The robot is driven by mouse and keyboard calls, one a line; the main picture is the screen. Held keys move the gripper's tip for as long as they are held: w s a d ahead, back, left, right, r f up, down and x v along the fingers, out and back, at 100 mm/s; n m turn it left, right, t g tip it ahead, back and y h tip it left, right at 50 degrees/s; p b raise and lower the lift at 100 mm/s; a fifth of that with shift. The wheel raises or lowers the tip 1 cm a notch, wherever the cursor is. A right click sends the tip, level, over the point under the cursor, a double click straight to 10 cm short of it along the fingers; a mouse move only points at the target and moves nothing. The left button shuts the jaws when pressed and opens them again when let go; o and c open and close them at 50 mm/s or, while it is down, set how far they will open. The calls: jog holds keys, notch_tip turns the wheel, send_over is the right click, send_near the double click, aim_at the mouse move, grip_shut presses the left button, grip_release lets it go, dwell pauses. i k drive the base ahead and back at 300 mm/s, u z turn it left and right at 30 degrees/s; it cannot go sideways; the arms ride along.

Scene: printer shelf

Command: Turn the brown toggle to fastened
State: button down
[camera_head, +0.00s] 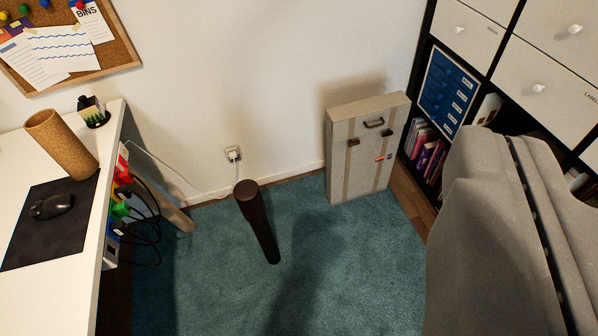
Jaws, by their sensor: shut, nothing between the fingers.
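A pale upright case (362,178) stands on the carpet against the wall, with two tan straps down its front. A small brown toggle (352,142) sits on the left strap and appears to lie roughly crosswise to it. Its exact angle is too small to tell. A black toggle (387,133) sits on the right strap. A dark handle (374,123) is between and above them. My grey gripper (512,145) fills the lower right, close to the camera. Its two halves are together along a dark seam, with nothing between them, apart from the case.
A dark brown tube-like object (258,220) stands on the teal carpet left of the case. A white desk (50,290) with cables at its edge is at left. A dark shelf unit with white drawers (545,70) is at right. Carpet before the case is clear.

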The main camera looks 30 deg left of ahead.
aim_at(350, 144)
jog(key=k, duration=0.3)
jog(key=z, duration=0.35)
jog(key=i, duration=2.05)
jog(key=u, duration=1)
